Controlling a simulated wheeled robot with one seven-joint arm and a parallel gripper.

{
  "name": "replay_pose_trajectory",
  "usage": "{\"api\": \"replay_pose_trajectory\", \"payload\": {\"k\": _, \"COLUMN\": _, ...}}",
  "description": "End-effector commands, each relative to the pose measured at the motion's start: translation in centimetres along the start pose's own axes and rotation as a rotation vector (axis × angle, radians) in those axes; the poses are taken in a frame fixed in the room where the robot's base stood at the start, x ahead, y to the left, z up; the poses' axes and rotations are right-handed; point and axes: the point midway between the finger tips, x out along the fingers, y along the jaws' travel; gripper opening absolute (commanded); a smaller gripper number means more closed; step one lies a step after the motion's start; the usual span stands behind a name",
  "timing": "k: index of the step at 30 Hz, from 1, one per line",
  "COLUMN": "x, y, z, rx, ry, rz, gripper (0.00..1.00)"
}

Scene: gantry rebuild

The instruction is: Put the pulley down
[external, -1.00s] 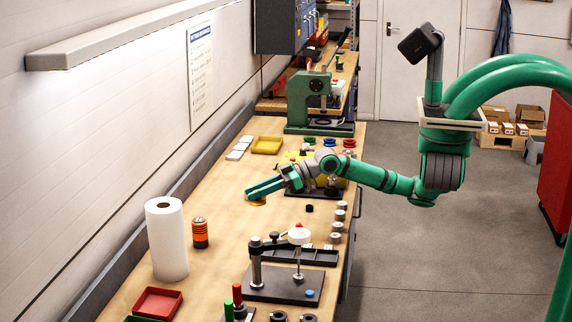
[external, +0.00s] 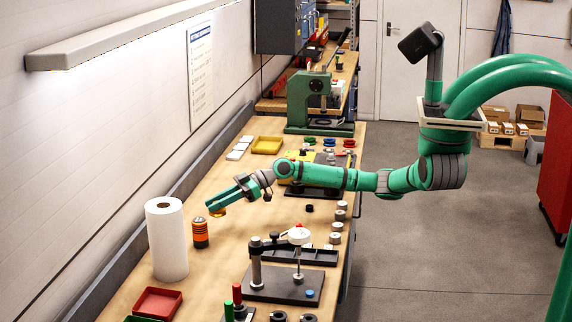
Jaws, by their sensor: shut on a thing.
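My gripper (external: 216,206) is in the external view, reaching out over the workbench (external: 215,270) toward its wall side. It is shut on a small orange-yellow disc, the pulley (external: 217,213), which shows just under the fingertips. The pulley is close behind the orange and black striped cylinder (external: 200,233) in the picture. I cannot tell whether the pulley touches the bench or hangs a little above it, nor whether it touches the cylinder.
A paper towel roll (external: 167,240) stands left of the cylinder. A dial gauge stand (external: 285,283) is in front. Yellow (external: 266,145) and red (external: 158,303) trays lie on the bench. A green press (external: 306,100) stands behind. The bench between roll and gauge stand is mostly bare.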

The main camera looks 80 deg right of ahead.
Motion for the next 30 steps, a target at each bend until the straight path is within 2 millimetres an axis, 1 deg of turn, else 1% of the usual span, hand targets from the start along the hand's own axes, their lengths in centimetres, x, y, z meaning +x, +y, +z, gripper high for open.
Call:
{"api": "replay_pose_trajectory", "payload": {"k": 1, "x": 0.7, "y": 0.5, "z": 0.5, "rx": 0.003, "ry": 0.002, "rz": 0.001, "gripper": 0.0}}
{"api": "replay_pose_trajectory", "payload": {"k": 3, "x": 1.5, "y": 1.0, "z": 1.1, "rx": 0.002, "ry": 0.002, "rz": 0.001, "gripper": 0.0}}
{"api": "replay_pose_trajectory", "payload": {"k": 6, "x": 2.2, "y": 1.5, "z": 1.7, "rx": 0.0, "ry": 0.002, "rz": 0.001, "gripper": 0.0}}
{"api": "replay_pose_trajectory", "payload": {"k": 11, "x": 3.0, "y": 1.9, "z": 2.4, "rx": 0.001, "ry": 0.002, "rz": 0.001, "gripper": 0.0}}
{"api": "replay_pose_trajectory", "payload": {"k": 15, "x": 3.7, "y": 2.1, "z": 4.2, "rx": 0.003, "ry": 0.002, "rz": 0.002, "gripper": 0.0}}
{"api": "replay_pose_trajectory", "payload": {"k": 18, "x": 4.0, "y": 2.1, "z": 5.0, "rx": 0.001, "ry": 0.002, "rz": 0.002, "gripper": 0.0}}
{"api": "replay_pose_trajectory", "payload": {"k": 30, "x": 4.2, "y": 2.0, "z": 5.5, "rx": -0.001, "ry": 0.002, "rz": 0.002, "gripper": 0.0}}
